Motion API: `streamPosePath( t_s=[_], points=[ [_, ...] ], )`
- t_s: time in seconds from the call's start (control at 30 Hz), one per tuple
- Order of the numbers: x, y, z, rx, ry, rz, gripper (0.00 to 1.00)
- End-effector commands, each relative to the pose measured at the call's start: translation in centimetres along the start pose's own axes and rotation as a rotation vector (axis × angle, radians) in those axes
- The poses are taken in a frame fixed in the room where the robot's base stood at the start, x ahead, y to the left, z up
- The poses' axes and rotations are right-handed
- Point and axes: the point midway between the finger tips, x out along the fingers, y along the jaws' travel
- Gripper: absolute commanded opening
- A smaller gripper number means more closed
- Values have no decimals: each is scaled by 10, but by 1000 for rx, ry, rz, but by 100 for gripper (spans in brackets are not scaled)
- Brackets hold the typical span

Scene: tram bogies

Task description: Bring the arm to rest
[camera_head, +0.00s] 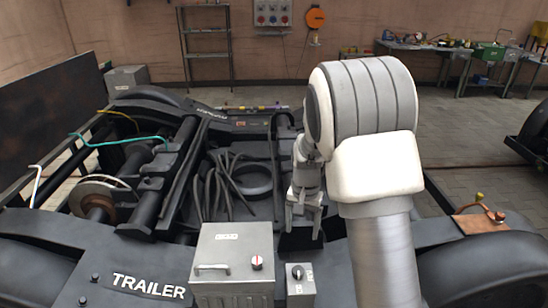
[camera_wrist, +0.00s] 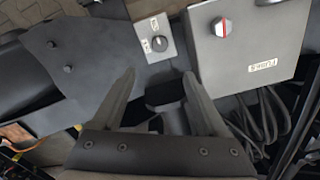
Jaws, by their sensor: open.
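My gripper (camera_head: 304,208) hangs at the end of my bent arm, over the middle of the tram bogie (camera_head: 150,286). Its fingers point down in the head view. In the wrist view my gripper (camera_wrist: 158,92) shows two dark fingers spread apart with nothing between them. Behind the fingers lie dark bogie parts. I cannot tell exactly how far the fingertips are above them. The large white and grey joint of my arm hides part of the bogie's right side.
A grey fuse box (camera_head: 233,262) with a red-marked knob and a small switch box (camera_head: 300,284) stand close to my gripper. Black cables (camera_head: 222,190) lie left of it. A copper plate (camera_head: 480,222) is at right. Workbenches (camera_head: 430,48) and a shelf (camera_head: 207,42) stand far back.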

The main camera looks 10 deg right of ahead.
Motion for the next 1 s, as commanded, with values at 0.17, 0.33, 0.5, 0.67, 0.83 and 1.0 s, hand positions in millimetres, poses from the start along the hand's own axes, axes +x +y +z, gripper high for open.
streamPosePath(
  t_s=[0.17, 0.33, 0.5, 0.67, 0.83, 1.0],
  points=[
    [-26, 3, 8, -21, 22, -25, 76],
    [-77, 13, 29, -78, 71, -72, 76],
    [-122, 27, 59, -144, 128, -109, 76],
    [-157, 42, 89, -208, 189, -136, 76],
    [-185, 61, 124, -276, 257, -150, 76],
    [-203, 80, 159, -344, 331, -153, 76]
  ],
)
